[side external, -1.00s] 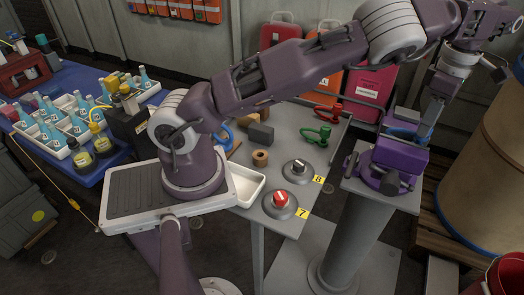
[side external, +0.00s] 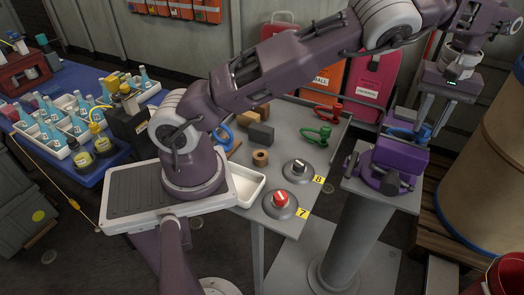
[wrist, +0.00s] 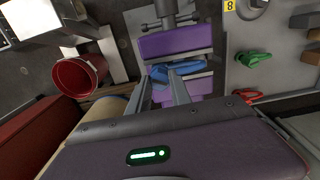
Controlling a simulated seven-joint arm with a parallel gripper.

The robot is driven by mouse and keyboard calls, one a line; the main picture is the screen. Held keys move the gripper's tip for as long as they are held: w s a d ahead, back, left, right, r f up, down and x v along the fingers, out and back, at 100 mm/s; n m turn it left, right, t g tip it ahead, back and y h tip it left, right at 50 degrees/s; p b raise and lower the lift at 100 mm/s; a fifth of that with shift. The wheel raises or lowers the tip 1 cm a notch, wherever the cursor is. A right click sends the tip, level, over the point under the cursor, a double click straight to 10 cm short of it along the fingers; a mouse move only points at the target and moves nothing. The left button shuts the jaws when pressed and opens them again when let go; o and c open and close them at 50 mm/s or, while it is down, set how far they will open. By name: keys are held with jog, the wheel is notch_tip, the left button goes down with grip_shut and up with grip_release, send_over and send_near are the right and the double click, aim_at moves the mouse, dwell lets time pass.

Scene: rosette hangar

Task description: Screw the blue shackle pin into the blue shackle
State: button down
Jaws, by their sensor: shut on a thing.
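The blue shackle (side external: 402,133) is at the top of the purple vise (side external: 400,157) on the grey pedestal. In the wrist view, blue metal (wrist: 190,69) shows between the vise's purple jaws. My gripper (side external: 423,134) points down over the vise, its fingertips at the right side of the shackle. It is shut on the blue shackle pin, which the fingertips mostly hide. In the wrist view, the fingertips (wrist: 164,76) meet at the blue parts. I cannot tell how deep the pin sits in the shackle.
The grey table (side external: 300,140) left of the vise holds a green shackle (side external: 317,133), a red shackle (side external: 328,112), blocks and two round knobs. A large tan drum (side external: 480,165) stands close on the right. A red bucket (wrist: 82,78) is near it.

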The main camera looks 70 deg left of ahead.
aim_at(427, 126)
jog(key=m, duration=0.5)
jog(key=c, duration=1.1)
grip_release()
jog(key=shift+r, duration=1.95)
